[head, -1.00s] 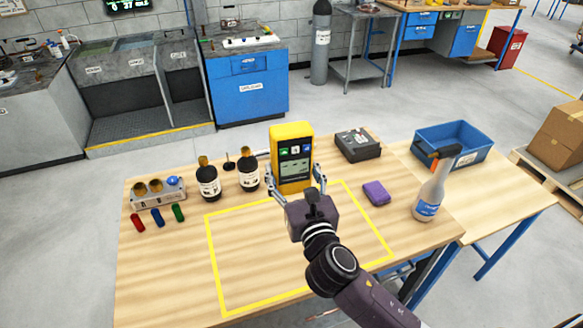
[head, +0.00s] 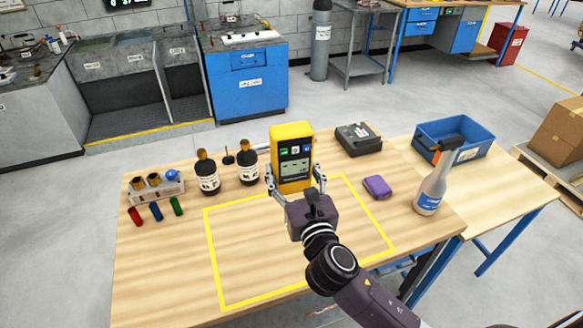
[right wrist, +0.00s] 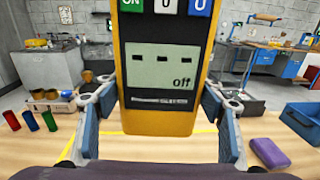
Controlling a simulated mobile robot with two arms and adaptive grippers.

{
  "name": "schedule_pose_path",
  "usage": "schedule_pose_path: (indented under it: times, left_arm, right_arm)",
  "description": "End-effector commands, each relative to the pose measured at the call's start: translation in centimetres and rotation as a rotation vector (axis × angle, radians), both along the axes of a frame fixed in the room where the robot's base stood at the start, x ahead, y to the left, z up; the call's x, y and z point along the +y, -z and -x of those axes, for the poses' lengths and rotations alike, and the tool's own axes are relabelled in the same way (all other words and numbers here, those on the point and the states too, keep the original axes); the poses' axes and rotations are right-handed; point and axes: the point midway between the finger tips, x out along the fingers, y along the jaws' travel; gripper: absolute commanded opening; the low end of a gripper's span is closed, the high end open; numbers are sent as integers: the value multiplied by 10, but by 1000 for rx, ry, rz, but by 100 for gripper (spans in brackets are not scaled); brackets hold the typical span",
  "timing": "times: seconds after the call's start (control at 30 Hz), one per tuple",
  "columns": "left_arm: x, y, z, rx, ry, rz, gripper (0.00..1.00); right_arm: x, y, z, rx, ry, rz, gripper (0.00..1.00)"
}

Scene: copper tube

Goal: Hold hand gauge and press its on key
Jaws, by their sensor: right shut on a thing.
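The hand gauge (head: 292,158) is a yellow upright device with a dark face, a row of keys and a screen. In the right wrist view the gauge (right wrist: 163,110) fills the middle, and its screen (right wrist: 163,68) reads "off" with dashes. The green "ON" key (right wrist: 132,5) is at the upper left of its face, partly cut off by the frame edge. My right gripper (head: 296,184) is shut on the gauge's lower part, one finger on each side. In the right wrist view the fingers flank the gauge. My left gripper is not in view.
A yellow taped outline (head: 215,260) marks the wooden table. Two dark bottles (head: 207,178), a rack (head: 155,188) and small coloured cylinders (head: 156,212) stand left. A dark box (head: 358,140), purple block (head: 377,187), spray bottle (head: 431,190) and blue bin (head: 470,152) are right.

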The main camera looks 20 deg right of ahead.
Motion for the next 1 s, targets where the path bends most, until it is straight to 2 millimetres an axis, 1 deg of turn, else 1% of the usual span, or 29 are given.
schedule_pose_path:
  times: [1.0]
  left_arm:
    - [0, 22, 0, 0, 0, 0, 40]
  right_arm:
    - [0, 29, 0, -4, -1, 0, 24]
